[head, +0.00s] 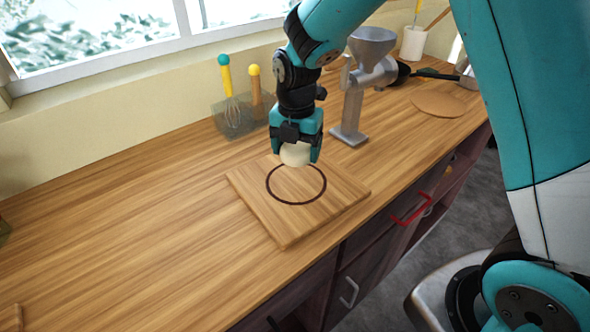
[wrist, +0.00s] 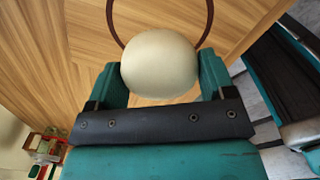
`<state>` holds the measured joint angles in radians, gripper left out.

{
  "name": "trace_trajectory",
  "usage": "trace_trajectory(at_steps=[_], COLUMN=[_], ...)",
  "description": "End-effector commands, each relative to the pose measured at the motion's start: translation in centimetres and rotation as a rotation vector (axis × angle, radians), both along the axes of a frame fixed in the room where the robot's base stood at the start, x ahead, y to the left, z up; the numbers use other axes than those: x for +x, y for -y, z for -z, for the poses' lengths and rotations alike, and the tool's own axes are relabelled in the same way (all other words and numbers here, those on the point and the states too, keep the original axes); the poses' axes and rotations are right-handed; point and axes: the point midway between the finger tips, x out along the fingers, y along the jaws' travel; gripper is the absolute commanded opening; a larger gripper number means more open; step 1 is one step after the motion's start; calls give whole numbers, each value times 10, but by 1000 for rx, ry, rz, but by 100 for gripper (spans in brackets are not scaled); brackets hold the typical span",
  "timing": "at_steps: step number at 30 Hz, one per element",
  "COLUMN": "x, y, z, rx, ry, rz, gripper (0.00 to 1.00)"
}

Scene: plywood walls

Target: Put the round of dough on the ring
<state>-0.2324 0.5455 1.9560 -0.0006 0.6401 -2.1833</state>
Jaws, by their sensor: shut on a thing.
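The round of dough (head: 295,154) is a pale cream ball. My gripper (head: 297,150) is shut on it, with one teal finger on each side. The wrist view also shows the dough (wrist: 160,65) between the fingers. The ring (head: 296,204) is a dark circle on a square wooden board (head: 336,202). In the head view the dough appears at the far edge of the ring. In the wrist view it covers part of the ring (wrist: 114,30). I cannot tell how high the dough is above the board.
A metal grinder (head: 352,100) stands behind and right of the board. A clear holder with utensils (head: 234,118) stands behind and left. A round wooden board (head: 438,104) lies farther right. The counter (head: 130,220) left of the board is clear.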

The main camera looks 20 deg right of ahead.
Motion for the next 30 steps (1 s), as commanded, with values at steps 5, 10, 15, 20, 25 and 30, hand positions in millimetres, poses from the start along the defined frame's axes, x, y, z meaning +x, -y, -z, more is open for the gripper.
trace_trajectory(at_steps=[5,10,15,20,25,30], x=[0,-1,0,0,0,0], y=[-1,-2,-2,-2,-2,-2], z=[28,44,67,71,72,74], rx=[0,-1,0,0,0,0], ry=[-1,-2,-1,1,1,1], rz=[-1,-3,-2,-2,-2,-2], gripper=[50,50,50,50,50,94])
